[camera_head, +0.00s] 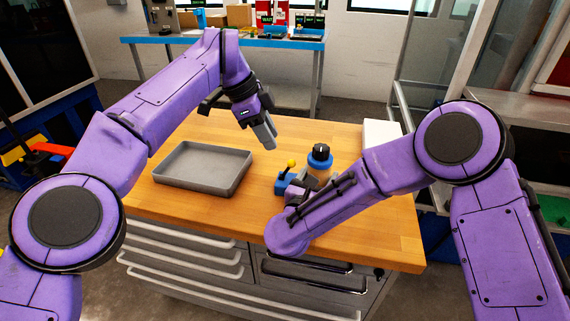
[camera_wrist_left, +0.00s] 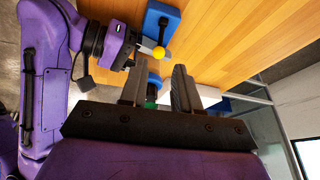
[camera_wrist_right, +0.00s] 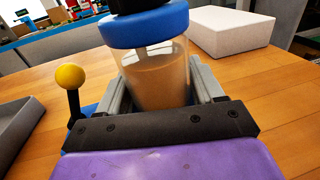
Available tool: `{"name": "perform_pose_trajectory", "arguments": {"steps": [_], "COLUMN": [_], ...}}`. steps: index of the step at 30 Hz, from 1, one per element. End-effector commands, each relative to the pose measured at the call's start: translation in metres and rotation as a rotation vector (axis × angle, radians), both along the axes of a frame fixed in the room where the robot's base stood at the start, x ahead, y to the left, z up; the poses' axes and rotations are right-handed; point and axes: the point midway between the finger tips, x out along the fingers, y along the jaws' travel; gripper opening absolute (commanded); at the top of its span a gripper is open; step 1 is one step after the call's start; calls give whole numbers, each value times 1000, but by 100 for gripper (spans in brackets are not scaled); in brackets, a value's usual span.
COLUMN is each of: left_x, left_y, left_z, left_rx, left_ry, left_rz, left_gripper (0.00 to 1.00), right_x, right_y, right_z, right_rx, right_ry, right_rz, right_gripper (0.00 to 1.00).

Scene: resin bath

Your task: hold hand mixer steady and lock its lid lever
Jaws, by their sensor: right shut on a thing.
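The hand mixer has a clear jar (camera_head: 318,175) of tan liquid with a blue lid ring (camera_wrist_right: 147,28) and black top. It stands upright on the worktop. A blue bracket (camera_head: 284,187) beside it carries a black lever with a yellow ball (camera_head: 291,162); the lever stands up, and the ball also shows in the right wrist view (camera_wrist_right: 69,76). My right gripper (camera_wrist_right: 160,92) is shut on the jar, one finger on each side; my own arm partly hides this in the head view. My left gripper (camera_head: 265,137) is open and empty, above the table behind the lever, touching nothing.
An empty grey tray (camera_head: 205,187) lies left of the mixer on the wooden worktop (camera_head: 370,235). A white block (camera_head: 382,133) lies behind it at the right. A blue-edged bench (camera_head: 170,39) with several items stands at the back.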

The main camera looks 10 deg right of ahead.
Motion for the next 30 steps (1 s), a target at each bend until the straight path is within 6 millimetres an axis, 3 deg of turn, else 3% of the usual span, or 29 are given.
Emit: {"name": "perform_pose_trajectory", "arguments": {"steps": [6, 12, 23, 24, 27, 30], "left_x": [-1, -1, 0, 0, 0, 0], "left_y": [-20, -35, -39, -39, -39, -39], "left_z": [-50, -84, -95, -95, -95, -94], "left_rx": [2, 1, 1, 1, 1, 1], "left_ry": [3, 0, -3, -3, -3, -3], "left_rz": [-3, -2, -2, -2, -2, -2], "left_gripper": [31, 31, 31, 28, 0, 0], "right_x": [0, 0, 0, 0, 0, 0], "right_y": [0, 0, 0, 0, 0, 0], "right_z": [0, 0, 0, 0, 0, 0], "right_rx": [0, 0, 0, 0, 0, 0], "right_ry": [-1, -1, -1, -1, -1, -1], "right_rz": [1, 1, 1, 1, 1, 1], "right_gripper": [19, 19, 19, 19, 19, 19]}}
